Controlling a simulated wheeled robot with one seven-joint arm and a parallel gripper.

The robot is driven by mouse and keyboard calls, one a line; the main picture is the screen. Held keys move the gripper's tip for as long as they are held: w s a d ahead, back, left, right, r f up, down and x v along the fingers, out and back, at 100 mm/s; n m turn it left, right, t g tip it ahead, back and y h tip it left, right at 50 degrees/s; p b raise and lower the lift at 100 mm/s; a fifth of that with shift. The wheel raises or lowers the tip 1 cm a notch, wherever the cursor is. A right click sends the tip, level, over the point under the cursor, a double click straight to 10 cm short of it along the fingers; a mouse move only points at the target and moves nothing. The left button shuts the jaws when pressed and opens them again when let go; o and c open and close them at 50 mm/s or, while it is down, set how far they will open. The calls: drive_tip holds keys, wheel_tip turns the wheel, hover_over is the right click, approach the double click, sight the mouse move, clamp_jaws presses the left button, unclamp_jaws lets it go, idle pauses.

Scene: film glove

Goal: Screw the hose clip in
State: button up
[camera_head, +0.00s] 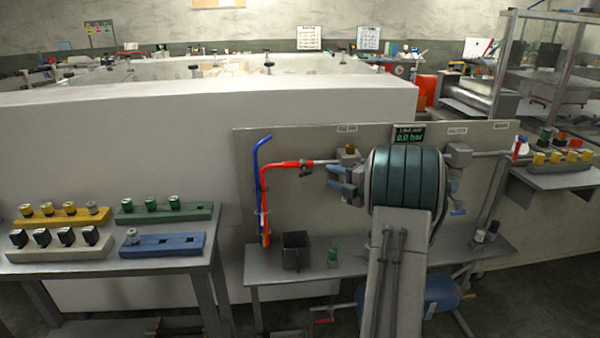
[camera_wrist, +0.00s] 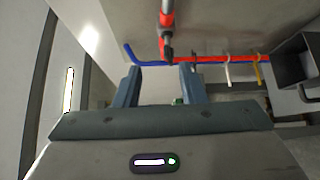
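My gripper (camera_head: 331,179) is in front of the grey panel (camera_head: 245,145), with its fingers pointing left. In the wrist view its two blue-grey fingers (camera_wrist: 160,70) stand apart with nothing seen held between them. A red hose (camera_head: 285,165) and a blue hose (camera_head: 258,160) hang at the panel's left. The red hose's upper end carries a dark fitting (camera_head: 306,169), just left of and above my fingers. The wrist view also shows the red hose (camera_wrist: 167,14) with a dark fitting (camera_wrist: 167,45) beyond the fingertips. I cannot make out which part is the hose clip.
A dark open bin (camera_head: 296,250) and a small green item (camera_head: 333,256) stand on the bench below. A table at left holds yellow, green, blue and pale racks (camera_head: 165,246). A display (camera_head: 408,135) reads 8.0 bar. My arm hides the panel's middle.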

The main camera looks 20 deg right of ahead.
sight(305, 171)
drive_tip(key=w+a+f+n+y, duration=0.1)
drive_tip(key=w+a, duration=0.2)
drive_tip(key=w, duration=0.2)
drive_tip(key=w+a+f+n+y+p, duration=0.1)
drive_tip(key=w+a, duration=0.2)
drive_tip(key=w, duration=0.2)
drive_tip(key=shift+w+g, duration=0.25)
drive_tip(key=shift+g, duration=0.05)
drive_tip(key=shift+f, duration=0.1)
drive_tip(key=shift+a, duration=0.1)
clamp_jaws()
